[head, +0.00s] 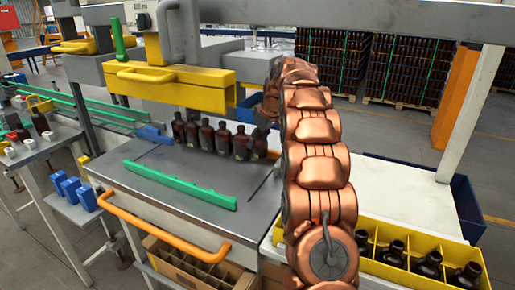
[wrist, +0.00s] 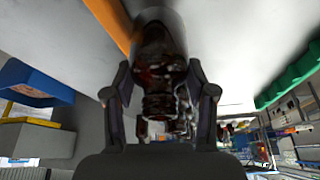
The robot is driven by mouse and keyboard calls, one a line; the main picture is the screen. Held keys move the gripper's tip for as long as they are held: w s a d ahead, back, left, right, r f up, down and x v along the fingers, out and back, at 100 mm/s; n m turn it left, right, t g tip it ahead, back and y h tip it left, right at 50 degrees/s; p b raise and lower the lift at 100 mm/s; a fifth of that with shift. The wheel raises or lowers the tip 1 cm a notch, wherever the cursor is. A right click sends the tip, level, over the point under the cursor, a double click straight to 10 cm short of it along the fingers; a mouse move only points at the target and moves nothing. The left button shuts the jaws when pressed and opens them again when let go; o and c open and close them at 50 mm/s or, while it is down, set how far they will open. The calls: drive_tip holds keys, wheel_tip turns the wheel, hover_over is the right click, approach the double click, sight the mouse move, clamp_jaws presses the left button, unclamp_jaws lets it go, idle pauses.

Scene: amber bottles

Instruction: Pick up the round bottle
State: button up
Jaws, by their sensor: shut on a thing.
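Several brown amber bottles (head: 207,137) stand upright in a row on the grey worktop (head: 150,165) in the head view. My copper arm reaches over to the right end of that row, by the last bottle (head: 259,145), and hides part of that area. In the wrist view, my gripper (wrist: 159,97) has its two dark fingers on either side of a shiny dark brown bottle (wrist: 158,60) and is shut on it. The bottle's lower outline is partly hidden, and more brown glass shows behind it.
A green rail (head: 180,185) lies on the worktop before the bottles. An orange handle (head: 165,215) runs along its front edge. A yellow machine head (head: 170,85) overhangs at the left. A yellow divided crate (head: 400,268) with several dark bottles stands at the lower right.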

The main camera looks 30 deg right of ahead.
wheel_tip(320, 180, up, 6)
drive_tip(key=shift+w+f+b, duration=0.1)
drive_tip(key=shift+f+b, duration=0.05)
drive_tip(key=shift+b, duration=0.3)
drive_tip(key=shift+r, duration=0.55)
drive_tip(key=shift+r, duration=0.1)
